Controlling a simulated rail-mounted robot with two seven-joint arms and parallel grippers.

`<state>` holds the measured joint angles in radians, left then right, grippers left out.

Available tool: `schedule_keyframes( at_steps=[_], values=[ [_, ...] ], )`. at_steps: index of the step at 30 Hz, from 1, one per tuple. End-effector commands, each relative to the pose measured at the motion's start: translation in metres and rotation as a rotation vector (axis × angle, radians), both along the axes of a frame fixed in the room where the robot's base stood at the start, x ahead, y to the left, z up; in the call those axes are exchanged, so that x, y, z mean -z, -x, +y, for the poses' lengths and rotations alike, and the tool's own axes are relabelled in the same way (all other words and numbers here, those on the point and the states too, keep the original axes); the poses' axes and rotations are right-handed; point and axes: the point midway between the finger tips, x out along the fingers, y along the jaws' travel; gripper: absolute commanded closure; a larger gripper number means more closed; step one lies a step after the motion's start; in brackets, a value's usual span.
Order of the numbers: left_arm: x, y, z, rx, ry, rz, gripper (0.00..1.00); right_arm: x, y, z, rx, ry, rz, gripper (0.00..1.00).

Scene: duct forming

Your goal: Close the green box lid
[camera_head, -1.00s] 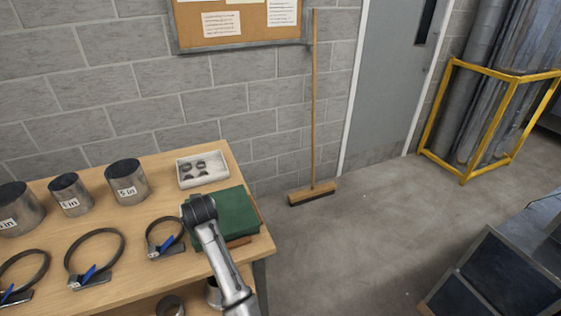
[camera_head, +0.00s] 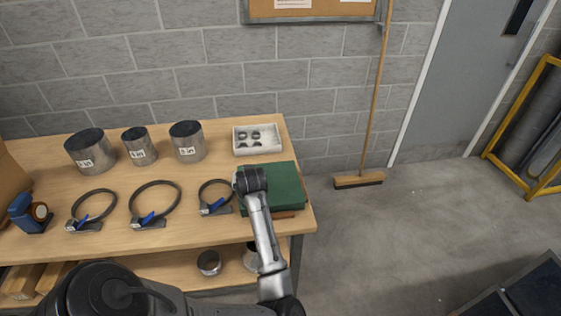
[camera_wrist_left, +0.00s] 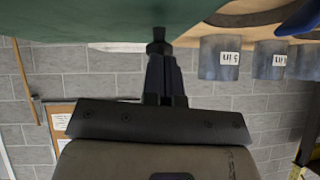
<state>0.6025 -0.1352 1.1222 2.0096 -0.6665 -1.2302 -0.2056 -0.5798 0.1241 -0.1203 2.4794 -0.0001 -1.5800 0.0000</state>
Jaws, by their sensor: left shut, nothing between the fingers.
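The green box (camera_head: 278,186) lies at the right end of the wooden table. Its broad green top looks nearly flat; I cannot tell whether a gap remains under the lid. In the left wrist view, which is upside down, a green surface (camera_wrist_left: 85,20) fills the upper left. My left gripper (camera_wrist_left: 158,48) is shut and empty, with its tips at or very close to that green surface; contact is unclear. In the head view my left wrist is over the box's left edge and hides the fingertips. My right gripper is not in view.
A white tray (camera_head: 257,140) with small rings stands behind the box. Clamp rings (camera_head: 215,196) lie to its left, and several metal cylinders (camera_head: 187,142) stand farther back. A broom (camera_head: 372,110) leans on the wall.

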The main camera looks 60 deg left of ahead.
Motion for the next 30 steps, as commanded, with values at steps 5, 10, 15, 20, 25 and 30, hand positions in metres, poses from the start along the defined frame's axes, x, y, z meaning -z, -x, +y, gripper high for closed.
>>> schedule_keyframes(
  at_steps=[5, 10, 15, 20, 25, 30],
  values=[
    [-0.029, -0.003, -0.002, 0.004, -0.005, -0.003, 1.0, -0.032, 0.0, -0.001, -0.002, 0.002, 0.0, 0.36],
    [-0.047, -0.004, -0.008, 0.006, -0.009, -0.007, 1.0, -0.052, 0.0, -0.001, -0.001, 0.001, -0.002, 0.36],
    [-0.069, 0.004, -0.036, 0.006, -0.009, -0.009, 1.0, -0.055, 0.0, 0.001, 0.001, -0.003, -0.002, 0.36],
    [-0.087, 0.01, -0.054, 0.005, -0.009, -0.008, 1.0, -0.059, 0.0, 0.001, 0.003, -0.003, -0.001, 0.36],
    [-0.099, 0.014, -0.067, 0.005, -0.01, -0.009, 1.0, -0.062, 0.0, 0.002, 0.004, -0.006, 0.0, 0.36],
    [-0.104, 0.016, -0.073, 0.005, -0.01, -0.008, 1.0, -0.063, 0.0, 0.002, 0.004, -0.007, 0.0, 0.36]
  ],
)
